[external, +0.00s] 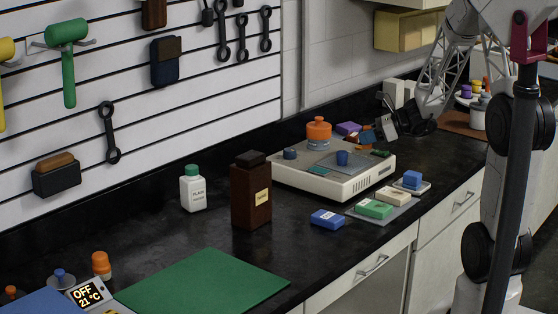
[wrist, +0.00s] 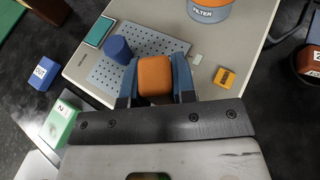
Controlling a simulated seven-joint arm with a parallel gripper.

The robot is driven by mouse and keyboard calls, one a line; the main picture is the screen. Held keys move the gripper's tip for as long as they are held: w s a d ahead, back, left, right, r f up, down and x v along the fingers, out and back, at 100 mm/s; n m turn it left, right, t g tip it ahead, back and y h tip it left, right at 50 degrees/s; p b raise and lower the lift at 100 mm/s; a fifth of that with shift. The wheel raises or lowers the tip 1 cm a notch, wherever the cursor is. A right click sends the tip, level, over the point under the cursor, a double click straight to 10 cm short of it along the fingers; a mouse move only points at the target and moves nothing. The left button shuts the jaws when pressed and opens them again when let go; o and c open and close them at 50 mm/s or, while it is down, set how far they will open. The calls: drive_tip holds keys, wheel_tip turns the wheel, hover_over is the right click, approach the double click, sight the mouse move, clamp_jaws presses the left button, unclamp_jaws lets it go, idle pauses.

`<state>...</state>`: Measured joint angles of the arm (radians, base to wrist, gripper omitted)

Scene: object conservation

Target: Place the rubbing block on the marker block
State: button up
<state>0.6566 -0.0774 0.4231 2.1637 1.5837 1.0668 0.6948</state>
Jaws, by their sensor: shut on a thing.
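My gripper (wrist: 156,85) is shut on an orange-brown block with rounded edges (wrist: 155,75), which I take to be the rubbing block. Its blue-grey fingers press both sides, above the right part of the pale machine. In the external view my gripper (external: 386,126) is small and dark at the machine's right rear. I cannot tell for sure which block is the marker block. Labelled small blocks in view are a blue one (wrist: 42,73), a green one (wrist: 58,124) and a yellow-orange one (wrist: 224,77) on the machine, right of the held block.
The machine (external: 350,185) carries a perforated plate (external: 330,166), a blue cylinder (external: 342,157) and an orange-topped container (external: 318,130). A tall brown bottle (external: 251,200) and a white bottle (external: 192,190) stand left. A green mat (external: 205,282) lies in front.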

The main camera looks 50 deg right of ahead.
drive_tip(key=s+a+f+n+g+y, duration=0.1)
drive_tip(key=s+a+n+g+y, duration=0.2)
drive_tip(key=s+a, duration=0.9)
drive_tip(key=s+a+f+n+g+y, duration=0.1)
drive_tip(key=s+a+n+g+y, duration=0.2)
drive_tip(key=s+a+n+g, duration=0.5)
drive_tip(key=s+a, duration=0.5)
drive_tip(key=a, duration=0.4)
drive_tip(key=shift+a, duration=0.2)
drive_tip(key=shift+w, duration=0.1)
hover_over(327, 216)
drive_tip(key=shift+f, duration=0.75)
drive_tip(key=shift+f, duration=1.75)
drive_tip(key=shift+f, duration=0.15)
